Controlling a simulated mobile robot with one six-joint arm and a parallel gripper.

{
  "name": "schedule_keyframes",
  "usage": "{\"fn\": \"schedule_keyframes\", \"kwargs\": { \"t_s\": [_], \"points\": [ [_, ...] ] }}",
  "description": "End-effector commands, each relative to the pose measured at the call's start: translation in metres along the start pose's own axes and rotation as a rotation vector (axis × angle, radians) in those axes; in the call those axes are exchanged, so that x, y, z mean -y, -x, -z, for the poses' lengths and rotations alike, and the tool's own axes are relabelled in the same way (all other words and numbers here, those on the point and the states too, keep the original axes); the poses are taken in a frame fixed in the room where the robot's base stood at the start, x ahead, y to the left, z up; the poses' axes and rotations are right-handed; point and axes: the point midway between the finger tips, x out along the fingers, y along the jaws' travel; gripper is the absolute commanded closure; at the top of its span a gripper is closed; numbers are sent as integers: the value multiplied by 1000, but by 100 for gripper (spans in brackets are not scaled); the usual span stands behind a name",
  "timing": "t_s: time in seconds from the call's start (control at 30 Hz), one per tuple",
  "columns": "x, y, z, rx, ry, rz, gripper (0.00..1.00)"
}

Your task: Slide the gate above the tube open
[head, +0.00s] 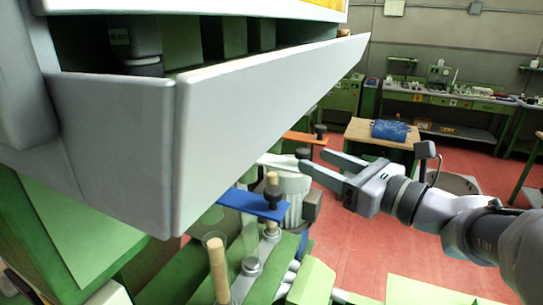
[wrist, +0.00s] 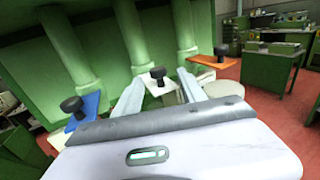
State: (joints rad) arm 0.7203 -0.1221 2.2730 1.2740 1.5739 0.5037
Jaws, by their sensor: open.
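Three sliding gates with black knobs stick out of the green machine: a blue gate (head: 243,203), a white gate (wrist: 160,87) in the middle and an orange gate (head: 299,137). The blue gate (wrist: 84,110) and orange gate (wrist: 208,62) also show in the wrist view. My gripper (head: 318,162) is open and empty, its fingers pointing at the machine. In the wrist view, the white gate's knob (wrist: 157,74) appears between the fingertips; I cannot tell whether they touch it. A clear tube holding a cork column (head: 218,270) stands below left of the blue gate.
A large grey hopper (head: 240,110) overhangs the gates from the upper left. Green vertical columns (wrist: 128,35) stand behind the gates. A wooden-topped table (head: 372,132) with a blue bundle stands beyond. The red floor (head: 340,240) is open around my arm.

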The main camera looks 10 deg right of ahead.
Motion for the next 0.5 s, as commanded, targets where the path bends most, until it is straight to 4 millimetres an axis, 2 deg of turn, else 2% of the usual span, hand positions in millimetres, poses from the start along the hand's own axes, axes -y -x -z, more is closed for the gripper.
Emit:
{"fn": "schedule_keyframes", "kwargs": {
  "t_s": [0.1,0.3,0.4,0.5],
  "points": [
    [2,39,1,-1,0,10,52],
    [2,98,1,-1,-1,8,52],
    [1,117,1,-1,-1,6,52],
    [0,126,1,-1,-2,3,52]
  ]
}}
